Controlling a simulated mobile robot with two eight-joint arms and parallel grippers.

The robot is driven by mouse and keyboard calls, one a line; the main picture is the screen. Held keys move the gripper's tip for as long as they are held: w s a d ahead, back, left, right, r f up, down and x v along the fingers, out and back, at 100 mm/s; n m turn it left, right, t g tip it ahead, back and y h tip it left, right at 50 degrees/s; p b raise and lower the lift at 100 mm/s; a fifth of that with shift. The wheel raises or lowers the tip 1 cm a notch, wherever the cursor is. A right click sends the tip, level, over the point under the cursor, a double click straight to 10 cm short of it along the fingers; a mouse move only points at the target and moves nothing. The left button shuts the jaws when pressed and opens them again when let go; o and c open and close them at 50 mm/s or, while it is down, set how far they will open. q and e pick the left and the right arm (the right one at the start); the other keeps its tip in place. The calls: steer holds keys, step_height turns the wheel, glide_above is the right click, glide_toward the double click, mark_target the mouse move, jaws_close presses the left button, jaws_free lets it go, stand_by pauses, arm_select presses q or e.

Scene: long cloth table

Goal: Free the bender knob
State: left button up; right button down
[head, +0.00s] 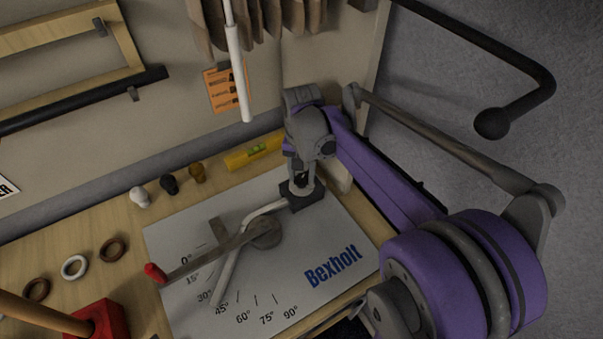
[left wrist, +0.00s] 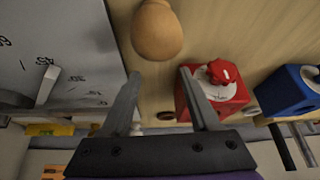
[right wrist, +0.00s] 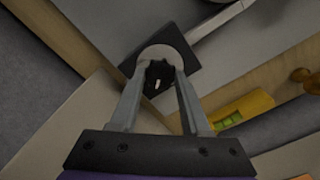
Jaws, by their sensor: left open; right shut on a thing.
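The bender lies on a light plate (head: 335,215) marked with angles and "Bexholt". Its lever (head: 195,262) has a red tip and points to the lower left. A pale bent rod (head: 226,275) runs from the dark clamp block (head: 311,194) past the round hub (head: 265,234). My right gripper (head: 302,168) is down at the clamp block. In the right wrist view the fingers are shut on the dark lobed knob (right wrist: 157,72), which sits over a pale round collar. My left gripper (left wrist: 160,79) is open and empty; the head view does not show it.
A yellow level (head: 254,152) lies behind the plate. Small knobs (head: 168,184) and rings (head: 74,266) lie left of it. A red block (head: 102,318), wooden handle (left wrist: 157,30) and blue block (left wrist: 290,92) are near my left gripper. A white rod (head: 238,75) hangs above.

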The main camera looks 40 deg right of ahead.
mark_target(302, 179)
steer(key=n, duration=0.5)
arm_select(q)
steer(key=shift+f, duration=0.1)
arm_select(e)
steer(key=shift+n, duration=2.4)
steer(key=shift+c, duration=1.9)
jaws_free()
arm_select(q)
steer(key=shift+w+r+p, duration=0.1)
steer(key=shift+r+p, duration=0.2)
steer(key=shift+r, duration=0.2)
arm_select(e)
step_height(302, 179, up, 11)
steer(key=shift+f, duration=0.1)
